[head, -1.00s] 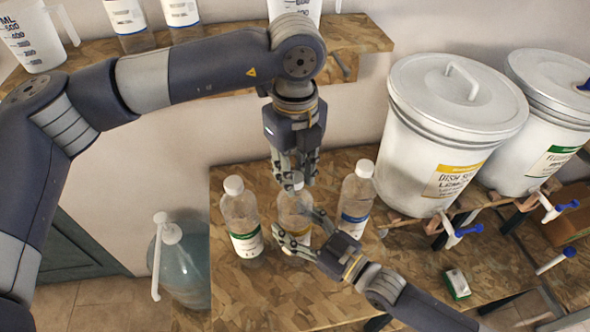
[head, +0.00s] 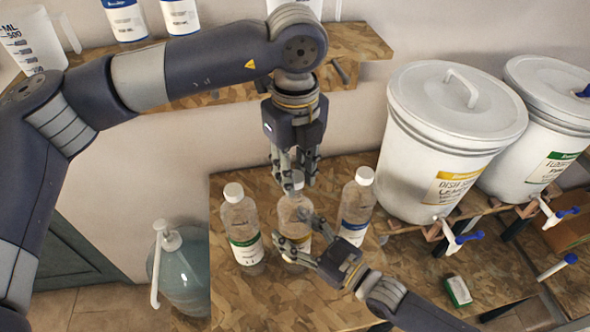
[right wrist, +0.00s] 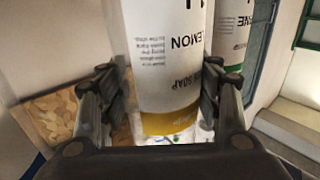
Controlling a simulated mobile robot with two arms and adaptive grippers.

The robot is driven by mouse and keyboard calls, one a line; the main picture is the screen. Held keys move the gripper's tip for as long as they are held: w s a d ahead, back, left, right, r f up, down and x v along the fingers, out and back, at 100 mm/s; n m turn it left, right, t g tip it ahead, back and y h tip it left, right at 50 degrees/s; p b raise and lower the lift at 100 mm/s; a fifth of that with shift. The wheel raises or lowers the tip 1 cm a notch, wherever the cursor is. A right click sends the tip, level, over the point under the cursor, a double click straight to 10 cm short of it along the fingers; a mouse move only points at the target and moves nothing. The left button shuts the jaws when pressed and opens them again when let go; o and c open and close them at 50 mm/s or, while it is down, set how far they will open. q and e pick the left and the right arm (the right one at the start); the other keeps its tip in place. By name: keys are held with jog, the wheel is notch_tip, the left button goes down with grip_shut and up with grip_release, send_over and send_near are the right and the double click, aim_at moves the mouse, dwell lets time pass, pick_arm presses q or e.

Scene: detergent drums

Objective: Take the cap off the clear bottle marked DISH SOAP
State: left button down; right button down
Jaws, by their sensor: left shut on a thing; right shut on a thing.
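The clear dish soap bottle (head: 290,214) stands upright on the wooden bench, between two similar bottles. In the right wrist view its white label with a yellow band (right wrist: 168,122) reads LEMON and SOAP. Its white cap (head: 295,178) is at the top of the bottle, partly hidden by my left fingers. My left gripper (head: 294,182) points down from above and is shut on the cap. My right gripper (head: 293,239) comes from the lower right and is shut around the bottle's body; its fingers flank the bottle in the right wrist view (right wrist: 160,85).
A green-label bottle (head: 240,222) stands close left, a blue-label bottle (head: 357,205) close right. Big white drums (head: 450,130) with taps stand at the right. A sponge (head: 458,290) lies on the bench. The bench front (head: 265,300) is clear. A large jug (head: 182,268) stands left.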

pick_arm(q)
jog(key=shift+r, duration=2.05)
pick_arm(e)
jog(key=shift+c, duration=2.2)
grip_release()
